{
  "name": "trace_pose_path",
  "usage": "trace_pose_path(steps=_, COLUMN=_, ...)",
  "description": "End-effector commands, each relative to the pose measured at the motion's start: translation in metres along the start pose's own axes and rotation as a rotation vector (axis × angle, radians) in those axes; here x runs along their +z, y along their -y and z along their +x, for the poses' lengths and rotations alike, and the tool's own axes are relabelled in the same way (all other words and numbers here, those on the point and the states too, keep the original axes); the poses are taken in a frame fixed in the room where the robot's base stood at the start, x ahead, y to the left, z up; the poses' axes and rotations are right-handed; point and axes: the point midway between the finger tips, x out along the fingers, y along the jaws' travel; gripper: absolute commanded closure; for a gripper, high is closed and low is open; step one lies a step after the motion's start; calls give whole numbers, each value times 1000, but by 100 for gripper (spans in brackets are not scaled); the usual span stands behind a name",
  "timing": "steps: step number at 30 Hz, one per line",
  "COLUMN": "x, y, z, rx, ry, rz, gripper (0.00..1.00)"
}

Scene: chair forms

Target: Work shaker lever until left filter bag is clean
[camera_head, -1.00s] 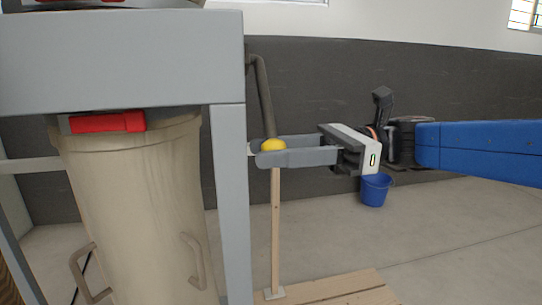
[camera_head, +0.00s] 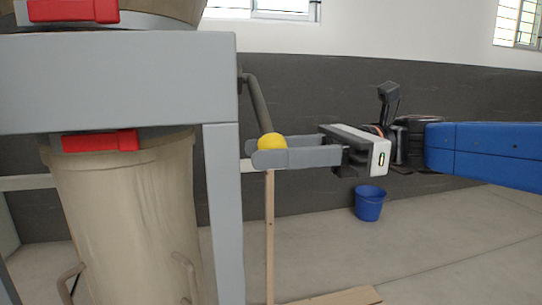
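The shaker lever is a dark bent bar (camera_head: 258,103) on the right side of the grey frame. Its lower end carries a yellow knob (camera_head: 271,143). My gripper (camera_head: 268,154) reaches in from the right with one finger on each side of the knob and seems closed on it; the near finger hides the knob's lower part. A beige, streaked bag or bin (camera_head: 128,215) with side handles hangs below the frame at left. Another beige body (camera_head: 165,12) shows only its lower end above the frame. I cannot tell which one is the left filter bag.
The grey frame (camera_head: 110,85) stands close left of my gripper. Red clamps sit above (camera_head: 72,11) and below (camera_head: 100,141) its beam. A wooden post (camera_head: 270,235) rises beneath the knob from a plank base (camera_head: 345,297). A blue bucket (camera_head: 370,204) stands behind on open floor.

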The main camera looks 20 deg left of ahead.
Motion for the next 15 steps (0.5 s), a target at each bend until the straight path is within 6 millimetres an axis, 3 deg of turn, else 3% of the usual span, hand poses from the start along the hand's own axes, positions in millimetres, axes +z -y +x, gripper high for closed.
trace_pose_path(steps=15, x=-40, y=32, z=0, rx=0, ry=0, rz=2, gripper=63)
